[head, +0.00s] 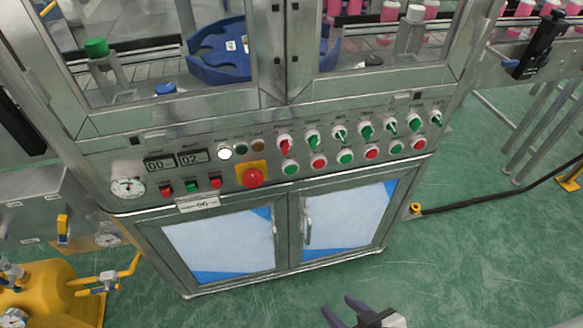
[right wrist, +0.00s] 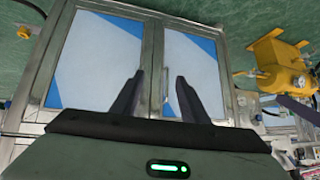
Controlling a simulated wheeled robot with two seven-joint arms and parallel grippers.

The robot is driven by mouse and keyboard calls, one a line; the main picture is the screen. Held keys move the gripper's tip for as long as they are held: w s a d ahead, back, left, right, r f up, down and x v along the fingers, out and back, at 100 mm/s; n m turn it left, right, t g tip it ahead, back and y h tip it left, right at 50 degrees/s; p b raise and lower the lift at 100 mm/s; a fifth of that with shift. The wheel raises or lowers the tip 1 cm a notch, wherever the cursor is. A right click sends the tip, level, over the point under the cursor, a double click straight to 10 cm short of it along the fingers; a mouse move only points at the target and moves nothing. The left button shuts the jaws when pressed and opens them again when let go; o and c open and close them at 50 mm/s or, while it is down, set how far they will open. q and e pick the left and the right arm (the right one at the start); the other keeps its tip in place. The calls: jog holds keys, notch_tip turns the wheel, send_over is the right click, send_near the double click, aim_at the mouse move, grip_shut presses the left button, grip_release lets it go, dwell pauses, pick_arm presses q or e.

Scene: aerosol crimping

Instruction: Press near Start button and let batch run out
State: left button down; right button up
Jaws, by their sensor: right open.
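The crimping machine's sloping control panel (head: 270,165) faces me in the head view. It carries a small green button (head: 192,186) between two small red ones, and a lower row of alternating green (head: 291,168) and red (head: 319,161) buttons. Labels are too small to read, so I cannot tell which button is Start. My right gripper (head: 343,309) is open and empty, low in front of the cabinet and well below the panel. In the right wrist view its open fingers (right wrist: 158,88) point toward the cabinet doors (right wrist: 100,60). My left gripper is not in view.
A red emergency stop (head: 252,177) on a yellow plate sits mid-panel, below a lit white lamp (head: 225,153). Pink bottles (head: 389,12) stand behind the frame. A yellow tank (head: 50,290) is at lower left. The floor at right is mostly clear.

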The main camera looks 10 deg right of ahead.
grip_shut()
dwell(1.5)
